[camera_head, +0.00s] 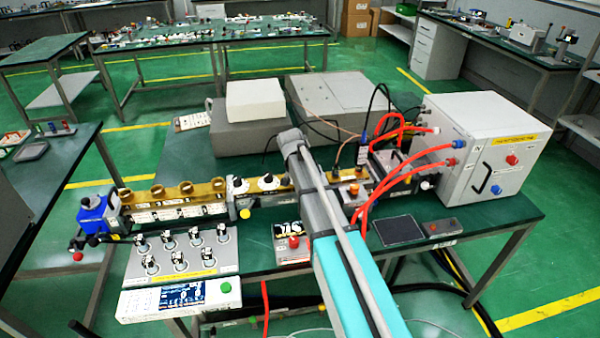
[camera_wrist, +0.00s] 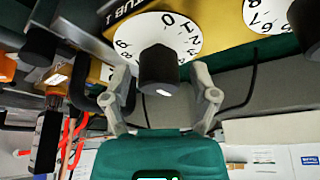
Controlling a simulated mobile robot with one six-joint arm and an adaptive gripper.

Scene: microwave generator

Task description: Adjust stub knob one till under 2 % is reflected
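In the wrist view the stub one knob (camera_wrist: 158,70) is a black knob on a white numbered dial (camera_wrist: 192,32), with part of a "STUB" label beside it. My gripper (camera_wrist: 161,82) is open, with one finger on each side of this knob and gaps visible between fingers and knob. In the head view my arm hides this knob and my gripper. Two other black stub knobs on white dials, the nearer one (camera_head: 268,181) and the farther left one (camera_head: 238,185), show left of my arm. A meter with a lit screen (camera_head: 182,297) stands at the front left; its reading is too small to read.
A white generator box (camera_head: 500,150) with red hoses (camera_head: 410,170) stands at the right. A panel with several knobs (camera_head: 180,255) and a small box with a red button (camera_head: 292,243) are in front of the brass waveguide (camera_head: 172,193). A blue unit (camera_head: 98,215) ends the line.

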